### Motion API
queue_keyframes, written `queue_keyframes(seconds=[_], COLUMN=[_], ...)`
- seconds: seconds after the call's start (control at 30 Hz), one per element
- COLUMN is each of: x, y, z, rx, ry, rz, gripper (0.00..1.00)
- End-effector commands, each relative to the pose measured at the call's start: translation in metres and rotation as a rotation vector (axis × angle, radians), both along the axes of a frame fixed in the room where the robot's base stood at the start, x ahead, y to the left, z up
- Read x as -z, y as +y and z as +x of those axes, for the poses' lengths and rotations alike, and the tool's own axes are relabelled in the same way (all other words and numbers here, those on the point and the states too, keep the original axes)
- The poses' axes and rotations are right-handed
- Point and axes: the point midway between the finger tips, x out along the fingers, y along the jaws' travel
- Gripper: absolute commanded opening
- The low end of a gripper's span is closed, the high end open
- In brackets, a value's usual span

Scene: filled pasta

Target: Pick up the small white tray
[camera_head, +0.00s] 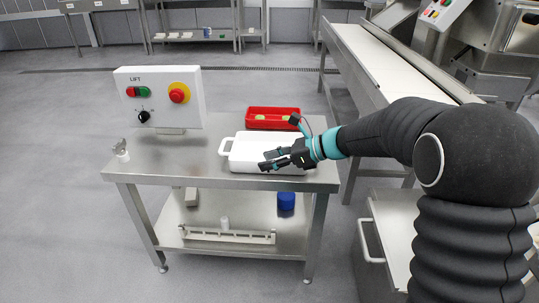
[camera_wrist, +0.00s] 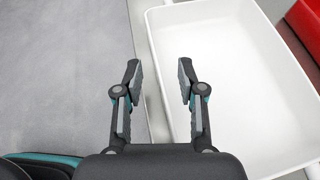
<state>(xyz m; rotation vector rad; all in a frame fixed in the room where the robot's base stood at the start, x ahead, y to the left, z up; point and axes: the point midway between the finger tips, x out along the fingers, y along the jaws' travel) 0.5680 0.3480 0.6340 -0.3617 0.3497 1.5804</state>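The small white tray (camera_head: 250,150) lies on the steel table, with a handle at its left end in the head view. In the wrist view its empty white inside (camera_wrist: 245,85) fills much of the right half. My gripper (camera_wrist: 158,68) is open and empty. Its two fingers appear on either side of the tray's near long wall, one over the table-edge side and one over the inside. I cannot tell how far above the rim they are. In the head view my gripper (camera_head: 271,160) covers part of the tray's near side.
A red tray (camera_head: 273,112) with small green items stands just behind. A control box (camera_head: 160,98) with buttons stands at the table's left. A small metal-topped item (camera_head: 121,150) is at the left corner. A conveyor (camera_head: 385,65) is at the right. The steel table (camera_head: 190,160) is clear left of the tray.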

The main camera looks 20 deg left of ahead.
Motion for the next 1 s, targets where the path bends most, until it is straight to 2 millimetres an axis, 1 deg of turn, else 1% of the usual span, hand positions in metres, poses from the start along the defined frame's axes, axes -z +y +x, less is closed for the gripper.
queue_keyframes(seconds=[0.1, 0.27, 0.3, 0.37, 0.4, 0.43, 0.83, 0.93, 1.0], x=[0.002, 0.002, 0.002, 0.002, 0.002, 0.002, -0.001, -0.011, -0.023], y=[0.006, 0.005, 0.005, 0.005, 0.005, 0.005, 0.005, 0.005, 0.005], z=[0.0, 0.0, 0.0, 0.0, 0.0, 0.0, 0.0, 0.0, 0.0], rx=[0.0, 0.0, 0.0, 0.0, 0.0, 0.0, 0.0, 0.0, 0.001], ry=[-0.001, -0.001, -0.001, -0.001, -0.001, -0.001, -0.002, -0.003, -0.006], rz=[0.0, 0.0, 0.0, 0.0, 0.0, 0.0, 0.001, 0.002, 0.003], gripper=[0.4, 0.4, 0.29, 0.14, 0.04, 0.0, 0.0, 0.0, 0.0])
